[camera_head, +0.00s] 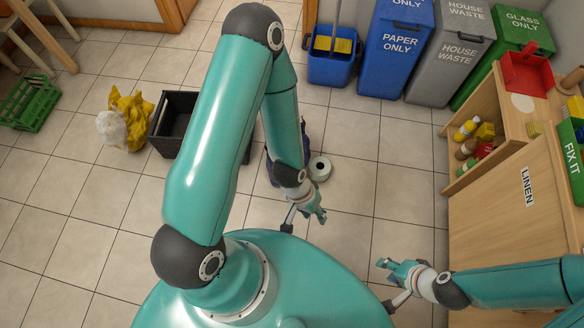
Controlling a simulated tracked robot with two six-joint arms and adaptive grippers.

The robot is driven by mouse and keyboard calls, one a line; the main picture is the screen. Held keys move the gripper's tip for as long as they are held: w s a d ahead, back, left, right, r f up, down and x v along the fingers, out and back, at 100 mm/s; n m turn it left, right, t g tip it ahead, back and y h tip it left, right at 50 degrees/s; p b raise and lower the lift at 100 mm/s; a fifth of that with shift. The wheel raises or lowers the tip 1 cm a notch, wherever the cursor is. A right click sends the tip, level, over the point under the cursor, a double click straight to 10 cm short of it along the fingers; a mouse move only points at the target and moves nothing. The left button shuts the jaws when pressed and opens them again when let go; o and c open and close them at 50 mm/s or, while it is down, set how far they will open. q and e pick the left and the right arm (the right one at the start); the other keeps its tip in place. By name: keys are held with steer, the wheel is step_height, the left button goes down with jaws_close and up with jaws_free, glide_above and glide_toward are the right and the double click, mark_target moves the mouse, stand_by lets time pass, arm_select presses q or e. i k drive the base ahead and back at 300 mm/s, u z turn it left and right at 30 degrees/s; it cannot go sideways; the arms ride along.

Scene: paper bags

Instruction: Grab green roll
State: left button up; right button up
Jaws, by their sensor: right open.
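A pale roll (320,168) with a dark centre hole lies on the tiled floor, just right of my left forearm; it looks whitish with a faint green tint. A dark blue item (272,172) beside it is mostly hidden behind my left arm. My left gripper (304,222) points down, in front of the roll and apart from it, with its fingers spread and nothing between them. My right gripper (385,285) is open and empty at the lower right, farther from the roll.
A black crate (172,125), yellow and white bags (126,118) and a green crate (30,103) stand left. A blue bucket (331,68) and blue (395,50), grey (449,55) and green (515,42) bins stand behind. A wooden cabinet (500,225) borders the right. Floor right of the roll is clear.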

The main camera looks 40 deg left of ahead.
mark_target(319, 168)
steer(key=z, duration=0.8)
steer(key=i, duration=0.15)
steer(key=u, duration=2.15)
steer(key=k, duration=0.5)
steer(key=u, duration=0.3)
steer(key=i, duration=1.55)
steer(key=z, duration=0.3)
